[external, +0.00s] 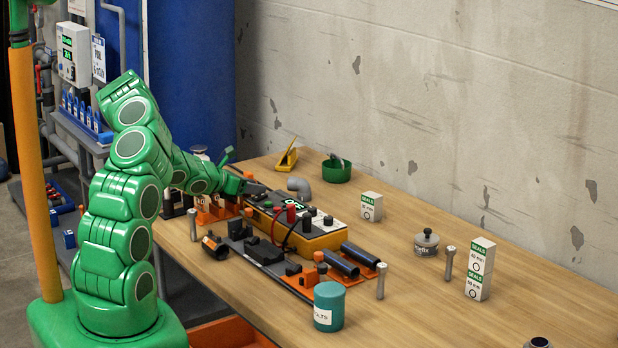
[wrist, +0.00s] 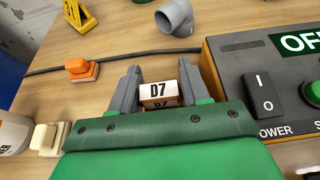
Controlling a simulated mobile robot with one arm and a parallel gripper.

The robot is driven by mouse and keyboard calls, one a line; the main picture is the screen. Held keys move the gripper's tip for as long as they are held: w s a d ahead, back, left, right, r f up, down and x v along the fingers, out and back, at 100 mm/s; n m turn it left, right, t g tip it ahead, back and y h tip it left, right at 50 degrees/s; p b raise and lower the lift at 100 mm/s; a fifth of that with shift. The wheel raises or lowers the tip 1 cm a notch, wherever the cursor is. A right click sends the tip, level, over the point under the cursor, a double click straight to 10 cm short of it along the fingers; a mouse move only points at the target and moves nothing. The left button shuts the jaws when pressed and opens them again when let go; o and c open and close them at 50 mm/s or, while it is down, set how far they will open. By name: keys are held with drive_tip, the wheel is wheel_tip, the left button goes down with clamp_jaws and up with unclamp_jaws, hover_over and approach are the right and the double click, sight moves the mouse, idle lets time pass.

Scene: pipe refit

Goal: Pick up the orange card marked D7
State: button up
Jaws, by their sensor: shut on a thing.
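The card marked D7 (wrist: 158,89) sits between the two grey fingers of my gripper (wrist: 158,68) in the wrist view. It has a white face with black lettering and an orange edge below. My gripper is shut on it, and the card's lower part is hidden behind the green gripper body. In the external view my gripper (external: 256,187) is low over the far left part of the table, beside the yellow-and-black control box (external: 318,240). I cannot make out the card there.
The control box with its switch (wrist: 264,94) stands close to the right of my gripper. A grey pipe elbow (wrist: 175,17) lies ahead, and an orange block (wrist: 82,69) on a black cable lies left. A teal tub (external: 329,306) stands at the front.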

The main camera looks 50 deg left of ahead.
drive_tip(key=shift+w+d+r, duration=0.15)
drive_tip(key=shift+w+d, duration=0.05)
drive_tip(key=shift+d, duration=0.05)
drive_tip(key=shift+r, duration=0.2)
wheel_tip(320, 180, up, 3)
drive_tip(key=shift+s+r, duration=0.1)
drive_tip(key=shift+c, duration=0.4)
drive_tip(key=s+d+r, duration=0.7)
drive_tip(key=s+r, duration=0.2)
drive_tip(key=s, duration=0.2)
drive_tip(key=shift+s+d, duration=0.25)
drive_tip(key=shift+d, duration=0.05)
